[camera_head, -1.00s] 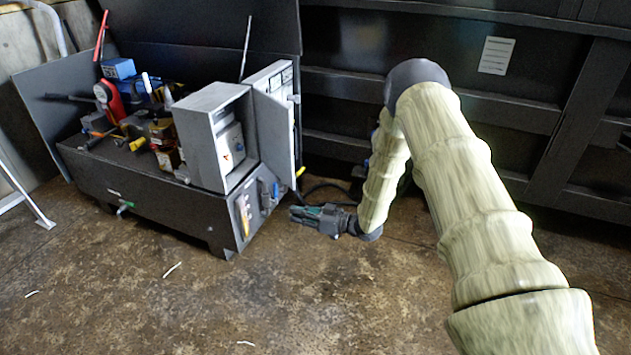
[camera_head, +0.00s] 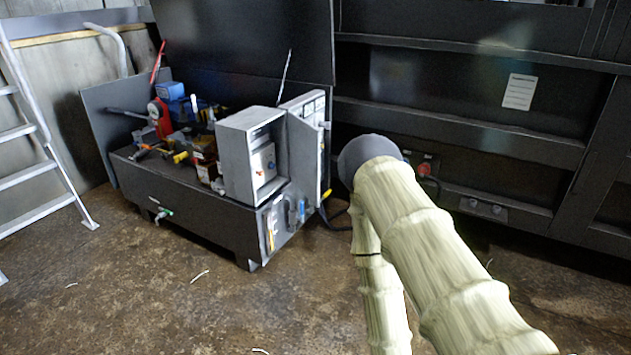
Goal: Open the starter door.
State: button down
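The starter box (camera_head: 236,155) is a light grey metal cabinet on the right end of the black power unit. Its front is open, and a switch unit (camera_head: 262,163) with small coloured controls shows inside. The starter door (camera_head: 304,158) is a flat grey panel at the right edge of the opening and stands swung wide open. My arm comes in from the lower right, bends at a dark joint right of the door, and runs down out of the picture. My gripper is out of view.
The black power unit (camera_head: 190,205) carries pumps, valves and a red part (camera_head: 160,118). A cable lies on the floor beside its right end. The dark compactor wall (camera_head: 450,130) stands behind. A ladder (camera_head: 45,150) leans at the left. The floor (camera_head: 150,290) in front is mostly clear.

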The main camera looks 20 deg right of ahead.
aim_at(305, 149)
jog(key=z, duration=0.95)
jog(key=i, duration=0.85)
jog(key=u, duration=0.55)
jog(key=i, duration=0.65)
jog(key=u, duration=0.65)
